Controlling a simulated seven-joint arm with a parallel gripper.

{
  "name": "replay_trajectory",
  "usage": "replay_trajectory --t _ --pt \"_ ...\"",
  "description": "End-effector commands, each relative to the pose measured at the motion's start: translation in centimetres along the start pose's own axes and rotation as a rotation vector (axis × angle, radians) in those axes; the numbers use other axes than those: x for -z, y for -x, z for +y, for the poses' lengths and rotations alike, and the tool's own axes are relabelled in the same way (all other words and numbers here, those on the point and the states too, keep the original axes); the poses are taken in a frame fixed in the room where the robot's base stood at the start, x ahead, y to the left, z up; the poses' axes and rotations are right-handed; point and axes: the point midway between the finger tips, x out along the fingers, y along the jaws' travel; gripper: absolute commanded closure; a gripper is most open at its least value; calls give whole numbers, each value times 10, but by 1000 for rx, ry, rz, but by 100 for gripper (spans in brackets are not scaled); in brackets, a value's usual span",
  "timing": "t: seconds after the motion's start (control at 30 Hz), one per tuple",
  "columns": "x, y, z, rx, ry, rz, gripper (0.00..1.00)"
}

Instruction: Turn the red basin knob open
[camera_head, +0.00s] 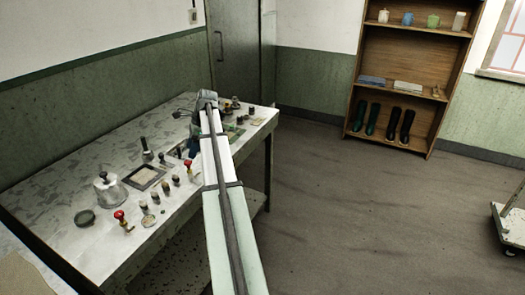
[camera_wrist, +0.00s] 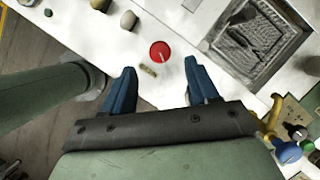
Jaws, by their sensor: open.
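A round red knob (camera_wrist: 160,51) with a white line on its top shows in the wrist view, on a pale worktop near its edge. A small tan plate (camera_wrist: 148,70) lies just below it. My gripper (camera_wrist: 162,78) has two blue fingers spread apart with nothing between them; the knob is just beyond the fingertips, roughly centred, and appears untouched. A grey square basin (camera_wrist: 291,62) is to the right of the knob. In the head view my arm reaches along the table and hides part of it; I cannot tell which red-topped item there matches this knob.
On the table (camera_head: 60,178) stand a red-topped item (camera_head: 120,216), another red-topped item (camera_head: 188,165), a glass jar (camera_head: 110,190) and a framed tray (camera_head: 144,178). Coloured knobs, one blue (camera_wrist: 289,152), sit right of my gripper.

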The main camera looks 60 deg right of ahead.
Motion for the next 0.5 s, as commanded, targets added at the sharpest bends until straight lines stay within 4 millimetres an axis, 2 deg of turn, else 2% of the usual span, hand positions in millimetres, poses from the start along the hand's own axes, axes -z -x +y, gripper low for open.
replay_trajectory --t 0.03,0.5 --pt "0 10 -1 2 1 0 41" --pt "0 85 -2 0 3 0 41"
